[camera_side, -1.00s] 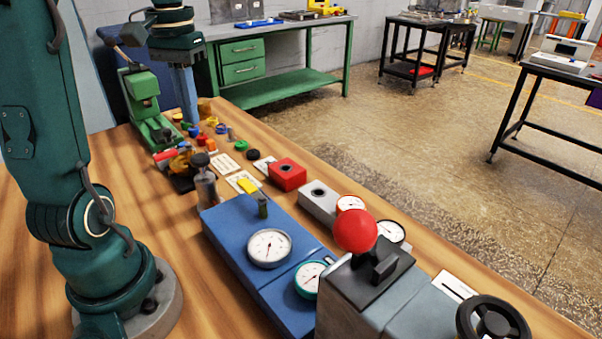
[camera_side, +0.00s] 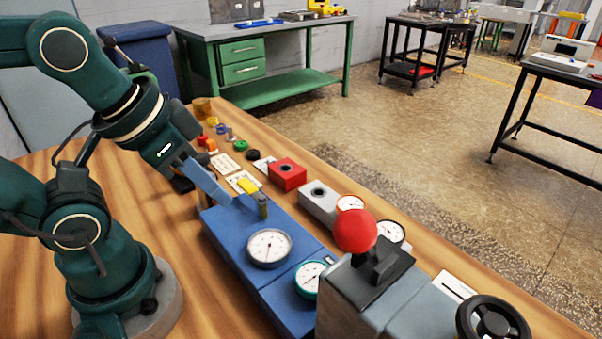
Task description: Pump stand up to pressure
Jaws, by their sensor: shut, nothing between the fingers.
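The blue stand (camera_side: 232,240) lies long across the table and carries a white dial gauge (camera_side: 269,248) and a teal-rimmed gauge (camera_side: 308,279). In front stands a grey unit (camera_side: 345,300) with a red ball knob (camera_side: 355,230) on a dark block and a black handwheel (camera_side: 492,318). The gauge needles are too small to read.
Behind the stand are a red block (camera_side: 287,174), a grey block (camera_side: 318,203), a red-rimmed gauge (camera_side: 350,203) and a black-rimmed gauge (camera_side: 391,231). Small coloured parts and cards lie towards the back. Bare wood (camera_side: 195,285) shows left of the stand.

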